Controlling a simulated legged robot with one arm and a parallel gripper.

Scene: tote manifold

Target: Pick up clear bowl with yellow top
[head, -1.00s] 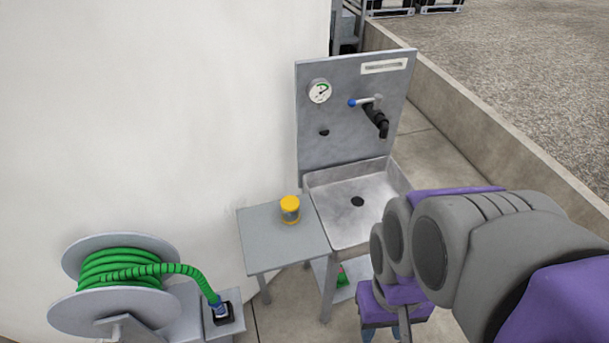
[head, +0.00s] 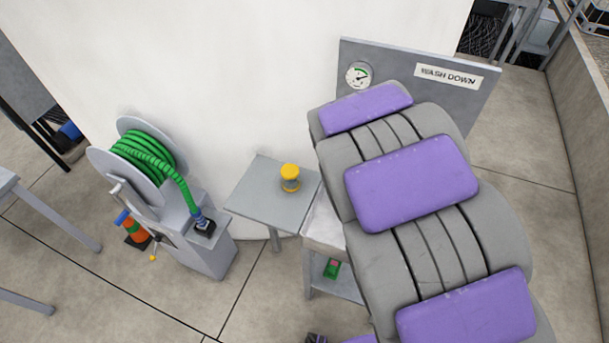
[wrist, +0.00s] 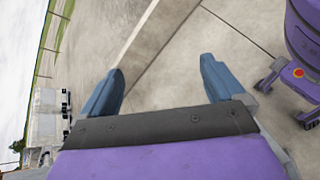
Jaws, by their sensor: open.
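The clear bowl with the yellow top (head: 290,178) stands upright on a small grey side table (head: 262,200) in the head view, near the table's right side. My gripper (wrist: 160,88) shows in the wrist view with its two blue fingers spread wide and nothing between them. It points at bare concrete floor and a low wall. The bowl is not in the wrist view. In the head view my arm covers the area right of the table, and my gripper's fingers cannot be made out there.
A wash-down panel (head: 490,110) with a gauge stands behind my arm, which hides most of the sink. A hose reel (head: 143,160) with green hose stands left of the table. A white wall (head: 230,80) rises behind. Open floor (head: 270,310) lies in front.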

